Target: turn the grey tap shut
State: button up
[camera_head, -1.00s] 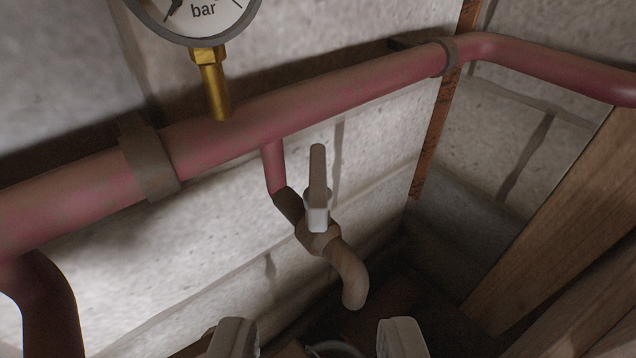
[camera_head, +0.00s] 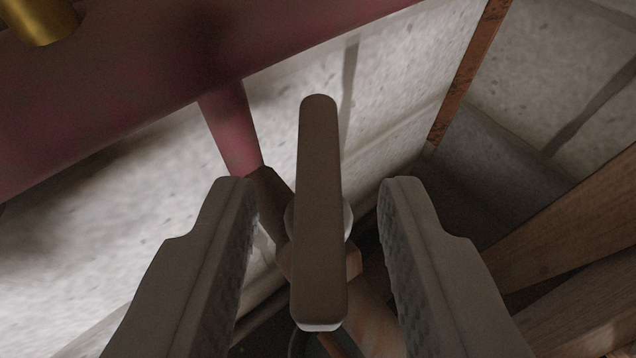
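The grey tap's lever handle (camera_head: 320,210) stands in the middle of the view, long and flat with a rounded far end. Its tap body is mostly hidden below the lever. A thin red branch pipe (camera_head: 231,128) leads down to the tap from the thick red pipe (camera_head: 110,80). My gripper (camera_head: 318,212) is open, with one finger on each side of the lever. A gap shows between the lever and each finger, so neither finger appears to touch it.
A pale rough wall (camera_head: 390,90) lies behind the tap. A brass fitting (camera_head: 38,18) sits on the thick pipe at the top left. Wooden boards (camera_head: 570,225) slant along the right side. A dark space lies below the tap.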

grip_shut()
jog(key=shift+a+m+h, duration=0.15)
jog(key=shift+m+h, duration=0.55)
jog(key=shift+h, duration=0.2)
grip_release()
